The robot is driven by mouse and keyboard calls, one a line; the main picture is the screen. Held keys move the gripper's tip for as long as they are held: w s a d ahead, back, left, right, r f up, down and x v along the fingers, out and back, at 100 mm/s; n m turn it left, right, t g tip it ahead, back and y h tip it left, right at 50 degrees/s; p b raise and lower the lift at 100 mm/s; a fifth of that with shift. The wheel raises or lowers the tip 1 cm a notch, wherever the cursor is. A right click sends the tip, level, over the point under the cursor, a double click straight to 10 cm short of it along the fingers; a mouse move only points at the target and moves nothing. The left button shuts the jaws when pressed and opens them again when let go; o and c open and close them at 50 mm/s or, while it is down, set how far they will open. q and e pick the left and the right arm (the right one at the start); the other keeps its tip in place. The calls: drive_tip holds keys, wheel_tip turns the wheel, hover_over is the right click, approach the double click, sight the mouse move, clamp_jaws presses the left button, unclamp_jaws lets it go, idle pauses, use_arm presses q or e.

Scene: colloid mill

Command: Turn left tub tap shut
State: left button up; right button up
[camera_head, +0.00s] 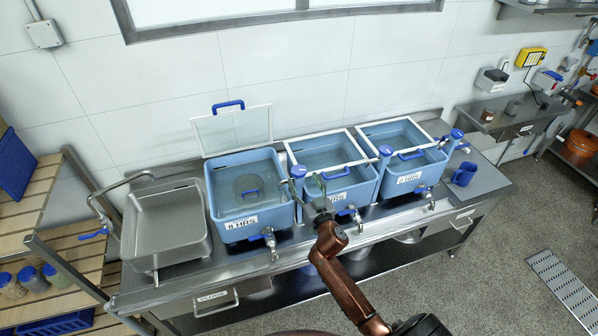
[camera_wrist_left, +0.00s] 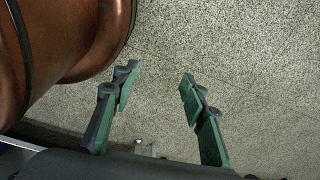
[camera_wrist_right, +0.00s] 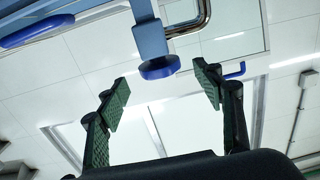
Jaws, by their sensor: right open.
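The left tub (camera_head: 222,205) is a blue water-filled basin labelled "8 HRS", with its clear lid (camera_head: 232,130) raised behind it. A post with a round blue cap (camera_head: 299,171) stands by the tub's right side. My right gripper (camera_head: 309,186) is open and empty close to that post. In the right wrist view a blue round cap (camera_wrist_right: 160,67) lies beyond and between the spread fingers (camera_wrist_right: 163,82), apart from them. My left gripper (camera_wrist_left: 157,82) is open and empty above the floor, outside the head view.
Two similar tubs, the middle one (camera_head: 357,192) and the right one (camera_head: 398,187), stand alongside with their own taps. A steel sink (camera_head: 165,230) is at the left, a blue mug (camera_head: 464,174) at the right. The speckled floor (camera_head: 470,285) in front is open.

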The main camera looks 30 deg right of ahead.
sight(301, 177)
drive_tip(key=x, duration=0.3)
drive_tip(key=shift+w+d, duration=0.1)
drive_tip(key=shift+w, duration=0.55)
drive_tip(key=shift+w+d, duration=0.1)
drive_tip(key=c, duration=1.1)
use_arm(q)
drive_tip(key=shift+w+r, duration=0.1)
drive_tip(key=shift+w, duration=0.3)
